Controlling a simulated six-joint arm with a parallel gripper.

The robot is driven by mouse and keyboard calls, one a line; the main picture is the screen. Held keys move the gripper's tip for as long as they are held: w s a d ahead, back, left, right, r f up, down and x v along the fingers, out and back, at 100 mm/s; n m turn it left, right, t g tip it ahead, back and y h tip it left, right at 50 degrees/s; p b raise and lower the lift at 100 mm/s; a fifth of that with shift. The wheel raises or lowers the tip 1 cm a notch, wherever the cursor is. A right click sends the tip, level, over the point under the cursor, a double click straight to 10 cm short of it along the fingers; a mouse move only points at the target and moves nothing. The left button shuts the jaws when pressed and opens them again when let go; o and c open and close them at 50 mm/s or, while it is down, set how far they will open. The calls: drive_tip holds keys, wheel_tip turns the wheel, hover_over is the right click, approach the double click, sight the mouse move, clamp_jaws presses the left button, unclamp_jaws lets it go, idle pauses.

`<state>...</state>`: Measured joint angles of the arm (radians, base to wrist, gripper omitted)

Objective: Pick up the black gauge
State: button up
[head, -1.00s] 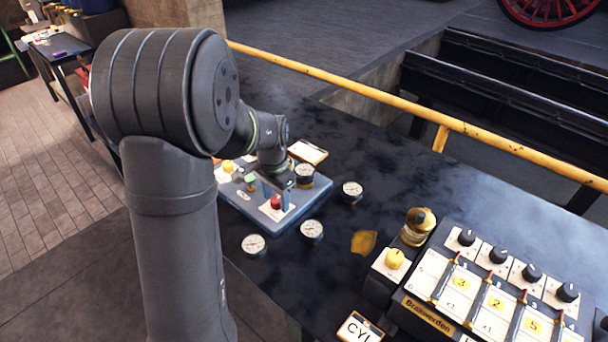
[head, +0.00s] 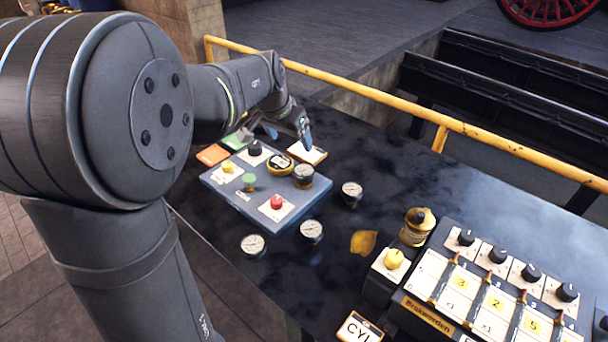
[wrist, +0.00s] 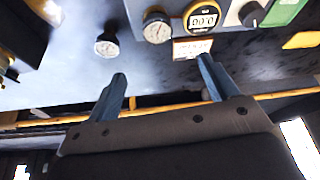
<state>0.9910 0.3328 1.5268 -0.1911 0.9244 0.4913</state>
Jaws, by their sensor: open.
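I cannot tell for certain which one the task calls black. My gripper (head: 302,132) is behind the panel, past the digital gauge, above a white card (head: 307,153). In the wrist view my gripper (wrist: 163,70) has its two blue fingers apart, with nothing between them.
Loose dial gauges (head: 352,192), (head: 311,231) and (head: 253,245) stand on the dark table. The panel (head: 237,205) carries several coloured knobs. A yellow rail (head: 400,108) runs behind the table. A brake panel (head: 432,315) and a brass part (head: 417,227) are at the right.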

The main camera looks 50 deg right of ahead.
sight(304, 170)
drive_tip(key=x, duration=1.1)
drive_tip(key=shift+f, duration=0.35)
drive_tip(key=shift+x, duration=2.7)
drive_tip(key=shift+s, duration=0.25)
drive_tip(key=shift+c, duration=0.5)
drive_tip(key=c, duration=1.2)
drive_tip(key=shift+o, duration=0.2)
drive_tip(key=shift+r, duration=0.1)
